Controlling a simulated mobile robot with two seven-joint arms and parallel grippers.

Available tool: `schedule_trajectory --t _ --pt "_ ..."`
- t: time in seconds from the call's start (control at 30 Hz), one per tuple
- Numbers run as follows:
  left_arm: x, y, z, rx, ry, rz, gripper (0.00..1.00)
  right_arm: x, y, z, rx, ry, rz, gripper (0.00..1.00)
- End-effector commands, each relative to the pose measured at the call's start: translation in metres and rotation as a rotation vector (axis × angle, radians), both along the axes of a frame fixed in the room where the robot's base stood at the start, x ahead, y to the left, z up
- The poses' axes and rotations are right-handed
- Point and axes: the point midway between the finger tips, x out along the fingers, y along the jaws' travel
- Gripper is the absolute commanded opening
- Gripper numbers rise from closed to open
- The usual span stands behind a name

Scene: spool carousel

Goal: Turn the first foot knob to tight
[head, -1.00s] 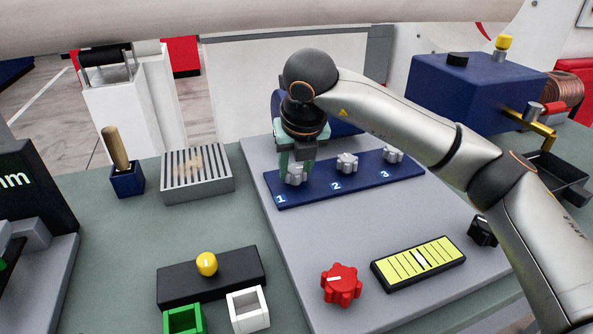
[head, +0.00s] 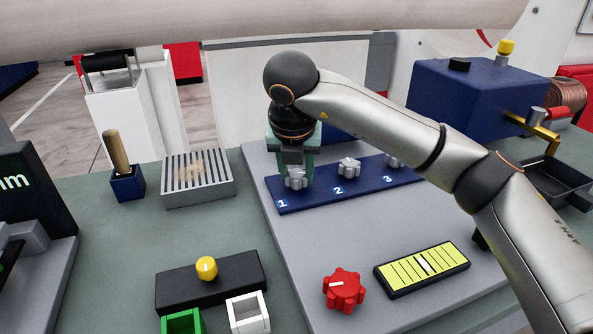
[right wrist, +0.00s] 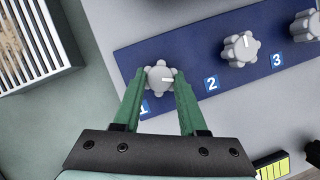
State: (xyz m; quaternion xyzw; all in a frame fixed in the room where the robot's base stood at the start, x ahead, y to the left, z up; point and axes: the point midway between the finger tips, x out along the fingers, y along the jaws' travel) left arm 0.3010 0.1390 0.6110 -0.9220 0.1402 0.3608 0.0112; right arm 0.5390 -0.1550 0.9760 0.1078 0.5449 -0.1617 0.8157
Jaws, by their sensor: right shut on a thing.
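The first foot knob (head: 296,180) is a grey lobed knob above the number 1 on the blue strip (head: 330,190). My right gripper (head: 295,170) points down at it from above, with its green fingers on either side. In the right wrist view the first knob (right wrist: 160,78) sits between the two fingertips (right wrist: 159,84), and they are shut on it. Its white mark points to the right in that view. Part of the knob is hidden by the fingers. My left gripper is not in view.
The second knob (head: 348,167) and the third knob (head: 393,160) stand to the right on the same strip. A red knob (head: 343,289) and a yellow gauge (head: 423,269) lie nearer. A slatted grey box (head: 197,179) is at the left.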

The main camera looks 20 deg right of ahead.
Motion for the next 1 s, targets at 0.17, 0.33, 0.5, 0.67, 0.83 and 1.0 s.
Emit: schedule_trajectory --t 0.17,0.33,0.5,0.67,0.83,1.0 --pt "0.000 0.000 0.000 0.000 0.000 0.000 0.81 0.000 0.000 0.001 0.001 0.000 0.001 0.50" --pt "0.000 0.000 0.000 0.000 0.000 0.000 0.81 0.000 0.000 0.000 0.001 0.000 0.001 0.69" --pt "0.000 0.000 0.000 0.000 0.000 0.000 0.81 0.000 0.000 0.000 0.001 0.000 0.001 0.71" --pt "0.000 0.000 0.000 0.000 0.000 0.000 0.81 -0.001 0.000 0.003 0.001 -0.001 0.002 0.71" --pt "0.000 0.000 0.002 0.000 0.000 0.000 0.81 -0.008 0.004 0.025 0.002 -0.004 0.003 0.71" --pt "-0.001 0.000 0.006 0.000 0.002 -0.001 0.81 -0.022 0.009 0.062 0.001 -0.006 0.002 0.71"
